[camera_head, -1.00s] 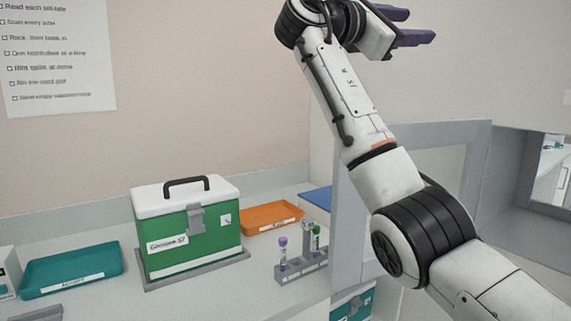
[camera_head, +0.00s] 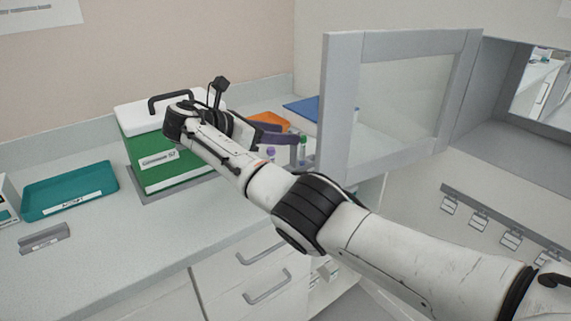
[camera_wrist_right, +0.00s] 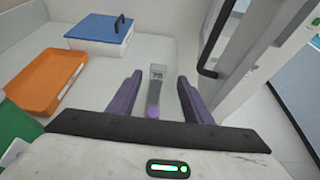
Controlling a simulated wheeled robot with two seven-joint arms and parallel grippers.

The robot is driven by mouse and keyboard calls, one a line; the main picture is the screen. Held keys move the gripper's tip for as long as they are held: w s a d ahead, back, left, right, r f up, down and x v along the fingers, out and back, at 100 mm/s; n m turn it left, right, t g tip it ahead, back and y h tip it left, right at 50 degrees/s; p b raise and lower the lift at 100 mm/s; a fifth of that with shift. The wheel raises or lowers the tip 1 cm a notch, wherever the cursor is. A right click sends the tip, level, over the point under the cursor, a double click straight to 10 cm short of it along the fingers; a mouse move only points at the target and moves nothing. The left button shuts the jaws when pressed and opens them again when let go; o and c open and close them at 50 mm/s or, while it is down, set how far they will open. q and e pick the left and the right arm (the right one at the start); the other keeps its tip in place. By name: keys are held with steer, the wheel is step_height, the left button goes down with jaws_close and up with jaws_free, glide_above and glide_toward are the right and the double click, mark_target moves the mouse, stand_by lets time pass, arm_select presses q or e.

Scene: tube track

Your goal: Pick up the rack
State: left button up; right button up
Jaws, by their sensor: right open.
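The grey tube rack (camera_wrist_right: 158,71) stands on the counter, with a small label at its top end in the right wrist view. A tube with a purple cap (camera_wrist_right: 152,112) shows there. In the head view, the purple cap (camera_head: 270,153) and a green cap (camera_head: 303,139) show beside my arm, which hides much of the rack. My right gripper (camera_wrist_right: 155,97) is open, its purple fingers spread on either side of the rack in the wrist view. I cannot tell the exact height gap. It also shows in the head view (camera_head: 285,138). My left gripper is not in view.
A green box with a white lid (camera_head: 135,117) stands left of the gripper. An orange tray (camera_wrist_right: 34,82) and a blue-lidded box (camera_wrist_right: 98,31) lie behind. A grey-framed glass door (camera_head: 342,110) stands close on the right. A teal tray (camera_head: 70,190) is far left.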

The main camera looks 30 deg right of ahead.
mark_target(294, 155)
steer(key=x, duration=0.9)
steer(key=shift+w+r+p, duration=0.25)
steer(key=shift+r+p, duration=0.1)
steer(key=c, duration=1)
jaws_close()
